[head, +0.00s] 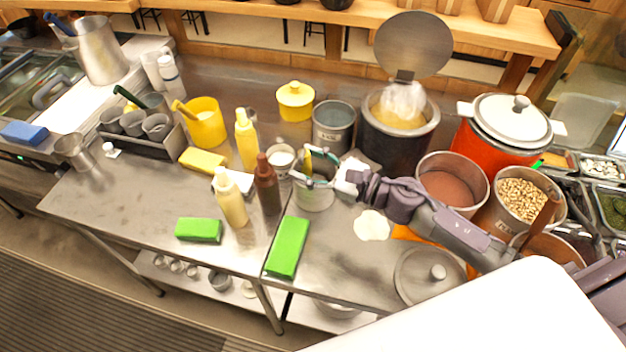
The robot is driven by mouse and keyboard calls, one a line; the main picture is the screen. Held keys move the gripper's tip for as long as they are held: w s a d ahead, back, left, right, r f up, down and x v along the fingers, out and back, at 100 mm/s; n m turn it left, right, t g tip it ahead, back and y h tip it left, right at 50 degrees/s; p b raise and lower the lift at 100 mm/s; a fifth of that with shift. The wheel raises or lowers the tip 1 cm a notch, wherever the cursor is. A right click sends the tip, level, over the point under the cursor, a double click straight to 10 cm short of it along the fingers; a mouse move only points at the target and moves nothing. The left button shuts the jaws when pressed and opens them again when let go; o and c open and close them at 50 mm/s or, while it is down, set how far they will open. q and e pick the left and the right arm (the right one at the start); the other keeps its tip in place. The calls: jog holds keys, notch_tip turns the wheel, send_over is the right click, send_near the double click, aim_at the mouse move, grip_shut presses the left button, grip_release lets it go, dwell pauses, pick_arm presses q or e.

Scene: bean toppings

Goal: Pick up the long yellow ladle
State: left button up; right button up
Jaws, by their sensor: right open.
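A thin yellow handle (307,161), which looks like the long yellow ladle, stands up in a pale metal pot (314,196) at the middle of the steel table; its lower end is hidden in the pot. My right arm comes in from the right, and my right gripper (322,170) is over the rim of this pot, close to the yellow handle. The gripper is open; whether its fingers are around the handle or beside it is too small to tell. Another yellow handle (184,109) leans out of a yellow container (205,124) farther left. My left gripper is not in view.
A brown bottle (267,186) and pale yellow bottle (230,199) stand left of the pot. A dark cooker (399,140) with raised lid is behind my right arm. Green blocks (288,247) lie in front. The table's left front is clear.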

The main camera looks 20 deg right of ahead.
jog(key=shift+w+a, duration=0.25)
jog(key=shift+a, duration=0.05)
jog(key=shift+s, duration=0.1)
jog(key=shift+c, duration=0.5)
grip_shut()
jog(key=shift+d+r, duration=0.1)
